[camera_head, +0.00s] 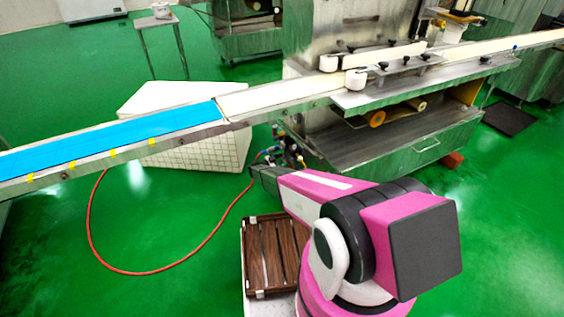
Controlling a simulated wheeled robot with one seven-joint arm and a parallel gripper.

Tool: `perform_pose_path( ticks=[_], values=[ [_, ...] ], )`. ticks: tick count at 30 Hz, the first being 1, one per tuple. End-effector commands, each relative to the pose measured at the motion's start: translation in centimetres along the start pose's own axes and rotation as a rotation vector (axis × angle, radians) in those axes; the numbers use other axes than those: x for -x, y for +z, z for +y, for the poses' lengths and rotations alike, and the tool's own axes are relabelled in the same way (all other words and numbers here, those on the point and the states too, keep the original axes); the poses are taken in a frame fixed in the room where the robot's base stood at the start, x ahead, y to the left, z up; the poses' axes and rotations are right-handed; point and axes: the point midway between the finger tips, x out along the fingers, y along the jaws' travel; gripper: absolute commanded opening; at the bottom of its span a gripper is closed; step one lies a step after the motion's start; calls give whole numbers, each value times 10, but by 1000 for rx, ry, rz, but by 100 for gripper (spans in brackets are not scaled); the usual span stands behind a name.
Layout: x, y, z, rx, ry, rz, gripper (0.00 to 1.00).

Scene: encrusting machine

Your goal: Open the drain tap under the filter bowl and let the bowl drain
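A small cluster of dark fittings with blue and red parts (286,150) sits low at the left side of the steel machine. The filter bowl and its drain tap cannot be told apart there at this size. My pink arm reaches away from me toward this cluster. My gripper (262,178) is dark and sits just below and left of the fittings in the picture. Whether it touches anything is unclear. Its fingers are too small and dark to show whether they are open or shut.
The steel machine (400,145) stands ahead, with a conveyor with a blue belt (110,138) running left. A white tiled block (200,150) stands under the conveyor. A red hose (92,225) loops over the green floor. A brown slatted crate (270,255) is below my arm.

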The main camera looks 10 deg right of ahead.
Motion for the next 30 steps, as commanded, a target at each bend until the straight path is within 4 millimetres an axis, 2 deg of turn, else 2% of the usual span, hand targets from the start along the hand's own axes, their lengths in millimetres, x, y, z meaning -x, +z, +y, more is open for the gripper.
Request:
perform_pose_path(
  ticks=[5,8,15,21,25,30],
  values=[
    [4,0,0,0,0,0,77],
    [15,0,0,0,-1,0,77],
    [60,0,0,0,-3,0,77],
    [92,0,0,0,-2,0,77],
    [103,0,0,0,-1,0,77],
    [109,0,0,0,0,0,77]
  ],
)
